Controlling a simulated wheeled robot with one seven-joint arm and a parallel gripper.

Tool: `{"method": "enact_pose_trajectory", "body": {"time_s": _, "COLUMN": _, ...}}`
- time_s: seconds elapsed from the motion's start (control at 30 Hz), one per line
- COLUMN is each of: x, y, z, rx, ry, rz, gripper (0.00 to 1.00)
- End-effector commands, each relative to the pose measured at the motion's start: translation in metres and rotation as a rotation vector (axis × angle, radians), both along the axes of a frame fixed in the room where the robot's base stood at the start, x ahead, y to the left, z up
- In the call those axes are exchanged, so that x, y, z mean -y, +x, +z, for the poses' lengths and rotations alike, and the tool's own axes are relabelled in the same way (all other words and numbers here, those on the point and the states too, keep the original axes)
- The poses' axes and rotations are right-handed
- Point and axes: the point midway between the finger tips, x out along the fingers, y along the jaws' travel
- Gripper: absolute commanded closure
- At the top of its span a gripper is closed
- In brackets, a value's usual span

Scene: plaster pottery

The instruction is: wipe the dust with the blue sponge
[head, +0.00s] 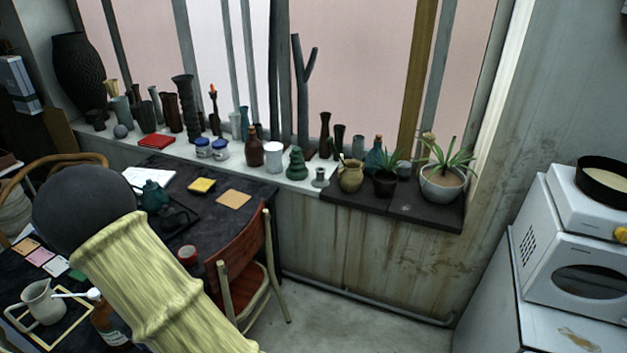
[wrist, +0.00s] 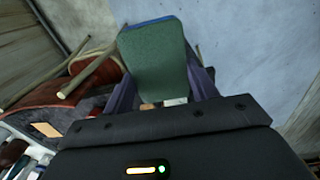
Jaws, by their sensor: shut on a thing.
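The sponge (wrist: 155,58) shows in the wrist view with a green broad face and a blue strip along its far edge. My gripper (wrist: 160,86) is shut on it, with a dark finger on each side. The sponge sticks out beyond the fingers, and a pale floor or wall lies behind it. I cannot make out whether it touches anything. My gripper and the sponge do not show in the head view. I cannot pick out the dust in either view.
A dark table (head: 263,238) with papers and pots stands at left, partly hidden. A red chair (head: 240,250) is at its right side. The windowsill (head: 310,184) is crowded with vases and plants. A white microwave (head: 575,270) stands at right. Floor between is clear.

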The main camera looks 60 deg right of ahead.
Motion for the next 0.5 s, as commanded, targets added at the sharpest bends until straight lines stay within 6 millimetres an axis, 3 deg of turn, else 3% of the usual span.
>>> {"method": "enact_pose_trajectory", "body": {"time_s": 0.27, "x": 0.017, "y": 0.001, "z": -0.062, "rx": -0.004, "ry": 0.002, "rz": -0.044, "gripper": 0.61}}
{"method": "enact_pose_trajectory", "body": {"time_s": 0.5, "x": 0.043, "y": -0.005, "z": -0.151, "rx": -0.006, "ry": 0.002, "rz": -0.118, "gripper": 0.61}}
